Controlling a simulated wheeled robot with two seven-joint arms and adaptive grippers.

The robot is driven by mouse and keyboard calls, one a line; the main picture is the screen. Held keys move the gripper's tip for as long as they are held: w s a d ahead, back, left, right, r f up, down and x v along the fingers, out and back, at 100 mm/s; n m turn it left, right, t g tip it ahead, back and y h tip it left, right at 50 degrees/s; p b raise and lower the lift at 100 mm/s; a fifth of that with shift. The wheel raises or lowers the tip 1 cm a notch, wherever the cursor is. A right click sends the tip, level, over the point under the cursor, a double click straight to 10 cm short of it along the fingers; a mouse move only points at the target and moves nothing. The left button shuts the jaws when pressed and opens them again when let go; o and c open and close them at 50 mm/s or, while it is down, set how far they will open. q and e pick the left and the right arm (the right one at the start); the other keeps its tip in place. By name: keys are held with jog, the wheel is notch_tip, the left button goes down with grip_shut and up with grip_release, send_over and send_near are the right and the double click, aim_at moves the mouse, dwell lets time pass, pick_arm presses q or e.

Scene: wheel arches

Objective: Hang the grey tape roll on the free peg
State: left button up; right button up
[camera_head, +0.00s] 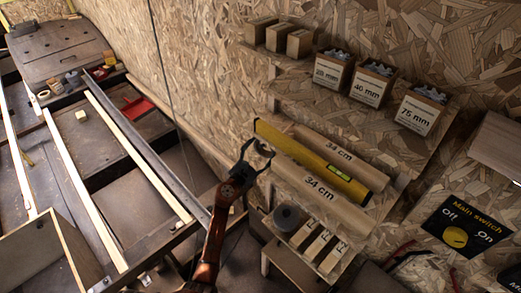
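My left gripper (258,150) is at the end of an orange arm that rises from the bottom middle. Its two fingers are spread with nothing between them, close to the left ends of the cardboard tubes. A dark grey roll (287,217), which looks like the tape roll, sits on the low shelf below and right of the gripper, apart from it. I cannot make out a free peg in this view. My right gripper is not in view.
Long cardboard tubes (340,204) and a yellow level (310,160) lie on a wall shelf right of the gripper. Small boxes (318,246) stand beside the roll. Labelled boxes (371,84) stand higher up. A workbench frame with long rails (140,155) fills the left.

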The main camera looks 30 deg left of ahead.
pick_arm(q)
jog(key=o, duration=0.4)
jog(key=shift+c, duration=0.2)
